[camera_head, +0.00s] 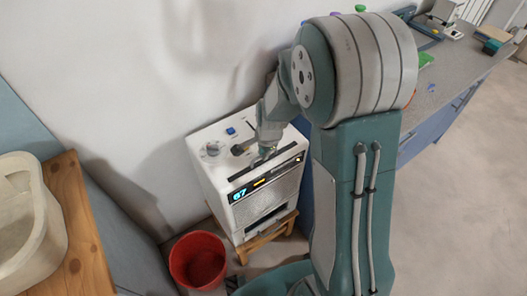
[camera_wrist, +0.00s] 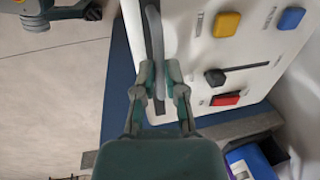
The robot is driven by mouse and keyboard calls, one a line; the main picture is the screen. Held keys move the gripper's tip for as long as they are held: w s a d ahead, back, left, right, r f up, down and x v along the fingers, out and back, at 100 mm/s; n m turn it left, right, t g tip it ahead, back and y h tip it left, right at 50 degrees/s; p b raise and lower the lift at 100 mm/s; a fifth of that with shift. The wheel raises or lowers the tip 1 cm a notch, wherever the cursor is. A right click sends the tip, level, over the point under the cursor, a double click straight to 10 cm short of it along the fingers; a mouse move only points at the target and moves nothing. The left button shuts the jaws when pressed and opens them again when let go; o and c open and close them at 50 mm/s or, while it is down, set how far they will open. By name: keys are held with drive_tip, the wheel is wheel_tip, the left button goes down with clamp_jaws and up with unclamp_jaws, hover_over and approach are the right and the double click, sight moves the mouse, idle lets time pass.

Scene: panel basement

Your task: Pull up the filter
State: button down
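A white machine (camera_head: 215,165) with a lit display reading 67 stands against the wall. In the wrist view its white top panel (camera_wrist: 200,75) carries a dark slot and a grey curved handle-like strip (camera_wrist: 155,35), which looks like the filter's grip. My gripper (camera_wrist: 160,68) is at that strip, with one finger on each side of it. The gap between the fingers is narrow; whether both press on the strip cannot be told. In the head view my gripper (camera_head: 265,152) is low over the machine's top, and my arm hides part of it.
The machine rests on a wooden stool (camera_head: 268,236). A wooden surface with a pale basin (camera_head: 50,245) is at left. A workbench (camera_head: 455,62) with tools is at right. Yellow (camera_wrist: 226,24), blue (camera_wrist: 291,18) and red (camera_wrist: 226,99) controls are close by.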

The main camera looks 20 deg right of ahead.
drive_tip(key=shift+r, duration=0.1)
wheel_tip(320, 180, up, 20)
drive_tip(key=shift+w+r, duration=0.15)
drive_tip(key=shift+r, duration=0.1)
idle(0.5)
drive_tip(key=c, duration=0.7)
unclamp_jaws()
drive_tip(key=shift+r, duration=0.1)
drive_tip(key=r, duration=0.3)
drive_tip(key=s+r, duration=0.1)
drive_tip(key=r, duration=0.3)
drive_tip(key=s+r, duration=0.1)
drive_tip(key=r, duration=0.3)
drive_tip(key=shift+s+d+r, duration=0.2)
drive_tip(key=shift+d, duration=0.1)
